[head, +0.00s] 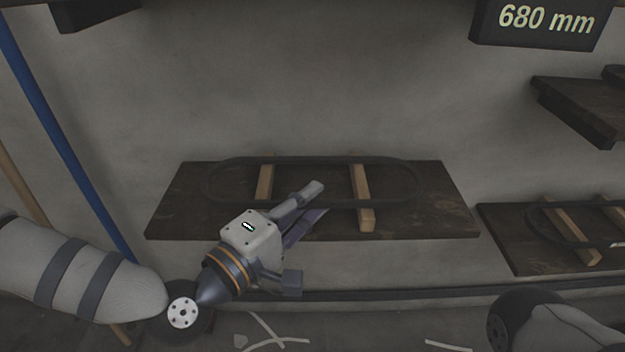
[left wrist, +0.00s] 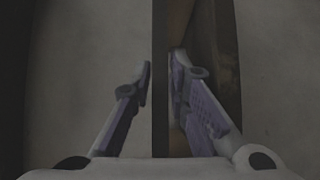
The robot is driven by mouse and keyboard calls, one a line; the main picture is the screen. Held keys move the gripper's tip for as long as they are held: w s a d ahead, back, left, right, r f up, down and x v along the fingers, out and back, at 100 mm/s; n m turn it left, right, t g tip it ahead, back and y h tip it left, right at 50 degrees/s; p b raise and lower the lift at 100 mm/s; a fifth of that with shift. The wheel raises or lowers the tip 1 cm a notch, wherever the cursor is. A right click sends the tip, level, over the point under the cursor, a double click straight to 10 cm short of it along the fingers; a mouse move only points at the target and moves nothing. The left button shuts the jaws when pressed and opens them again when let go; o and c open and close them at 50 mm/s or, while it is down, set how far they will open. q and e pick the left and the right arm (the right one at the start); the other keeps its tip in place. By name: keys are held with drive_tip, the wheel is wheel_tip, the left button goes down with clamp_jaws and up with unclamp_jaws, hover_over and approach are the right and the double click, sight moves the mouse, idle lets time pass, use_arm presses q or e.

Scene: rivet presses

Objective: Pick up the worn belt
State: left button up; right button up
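A dark belt (head: 395,161) lies as a long oval loop across two wooden strips (head: 361,191) on the middle shelf board (head: 450,215). My left gripper (head: 317,200) is at the front run of this loop and hides part of it. In the left wrist view, my left gripper (left wrist: 160,78) is open, with a dark band, which looks like the belt (left wrist: 160,110), running between its fingers. The right finger is close to the band; contact cannot be told. Wear on the belt cannot be made out. My right gripper is not in view.
Another dark belt (head: 540,222) lies on wooden strips on the lower right shelf (head: 500,230). A higher shelf (head: 580,105) juts out at right. A "680 mm" sign (head: 545,22) hangs above. A blue pole (head: 65,140) leans at left.

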use_arm(q)
clamp_jaws()
